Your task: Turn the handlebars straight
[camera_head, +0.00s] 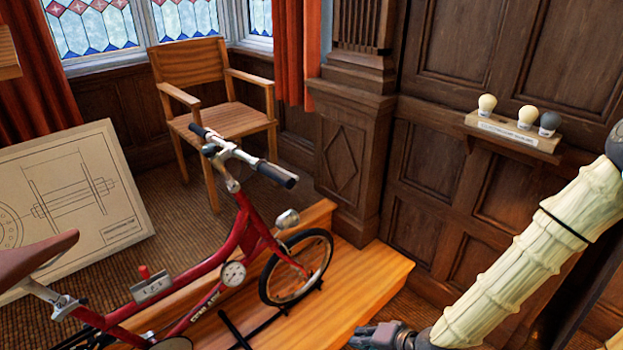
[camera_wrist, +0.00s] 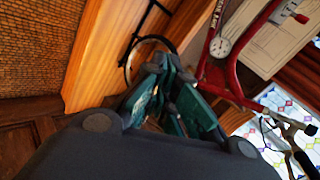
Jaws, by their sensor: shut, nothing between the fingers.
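A red bicycle (camera_head: 200,262) stands on a low wooden platform. Its handlebars (camera_head: 235,152) run from upper left to lower right, with dark grips at both ends; I cannot judge their exact angle to the front wheel (camera_head: 297,268). In the wrist view the handlebars (camera_wrist: 288,126) show at the right edge, partly cut off. My gripper (camera_head: 378,336) is at the bottom edge of the head view, right of the front wheel and well below the handlebars. In the wrist view my gripper (camera_wrist: 170,70) has its teal fingers together and empty, apart from the bicycle.
The wooden platform (camera_head: 360,290) has a step beside the wheel. A wooden chair (camera_head: 225,112) stands behind the handlebars. A panelled wall with a small shelf (camera_head: 512,137) is at right. A drawing board (camera_head: 75,205) leans at left. A round dial (camera_head: 233,273) hangs at the frame.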

